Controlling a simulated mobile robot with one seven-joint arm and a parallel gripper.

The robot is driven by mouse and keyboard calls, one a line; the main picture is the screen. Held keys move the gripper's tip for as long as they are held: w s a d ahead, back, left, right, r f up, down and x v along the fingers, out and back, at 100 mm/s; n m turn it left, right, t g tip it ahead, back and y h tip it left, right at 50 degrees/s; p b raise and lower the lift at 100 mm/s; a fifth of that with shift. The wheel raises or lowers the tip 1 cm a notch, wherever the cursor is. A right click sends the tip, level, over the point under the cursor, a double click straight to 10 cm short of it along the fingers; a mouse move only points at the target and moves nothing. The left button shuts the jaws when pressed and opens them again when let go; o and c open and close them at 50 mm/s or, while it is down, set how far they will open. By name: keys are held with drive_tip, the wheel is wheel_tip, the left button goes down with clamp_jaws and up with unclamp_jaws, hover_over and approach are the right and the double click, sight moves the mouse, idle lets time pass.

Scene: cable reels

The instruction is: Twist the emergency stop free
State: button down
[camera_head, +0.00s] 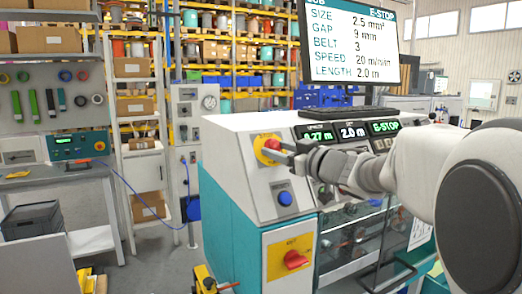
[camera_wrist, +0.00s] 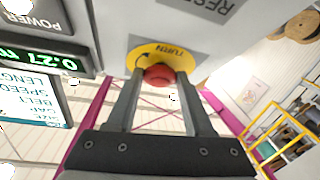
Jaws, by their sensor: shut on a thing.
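The emergency stop is a red button (camera_head: 271,144) on a yellow round plate (camera_head: 262,151), on the sloped white front of the machine. In the wrist view the red button (camera_wrist: 159,74) sits between my two fingertips, below the yellow plate (camera_wrist: 148,57) marked TURN. My gripper (camera_head: 275,152) reaches in from the right and is shut on the button's sides. In the wrist view my gripper (camera_wrist: 160,80) shows both fingers straight along the button. The machine's small display (camera_head: 383,127) and the large monitor (camera_head: 352,40) both read E-STOP.
A blue button (camera_head: 284,197) sits below the emergency stop, marked RESET in the wrist view. A red rotary switch (camera_head: 295,260) on a yellow plate is on the machine's lower front. Shelves of reels stand behind. The floor to the left of the machine is partly clear.

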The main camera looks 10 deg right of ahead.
drive_tip(key=shift+a+m+h, duration=0.1)
drive_tip(key=shift+m+h, duration=0.2)
drive_tip(key=shift+m, duration=0.3)
drive_tip(key=shift+a+m+t+h, duration=0.1)
drive_tip(key=shift+m+t+h, duration=0.3)
drive_tip(key=shift+m, duration=0.4)
drive_tip(key=m+h, duration=0.2)
drive_tip(key=m, duration=0.1)
drive_tip(key=shift+s+a+f+m+b, duration=0.1)
drive_tip(key=shift+a+m+b, duration=0.1)
drive_tip(key=shift+m+b, duration=0.1)
drive_tip(key=m+h+b, duration=0.2)
drive_tip(key=shift+s+a+m, duration=0.1)
drive_tip(key=shift+m, duration=0.2)
drive_tip(key=shift+m+h+b, duration=0.5)
drive_tip(key=shift+m+b, duration=0.2)
drive_tip(key=shift+b, duration=0.2)
drive_tip(key=shift+m+h+b, duration=0.3)
drive_tip(key=shift+m+b, duration=0.15)
drive_tip(key=shift+m, duration=0.05)
drive_tip(key=shift+c, duration=1.4)
unclamp_jaws()
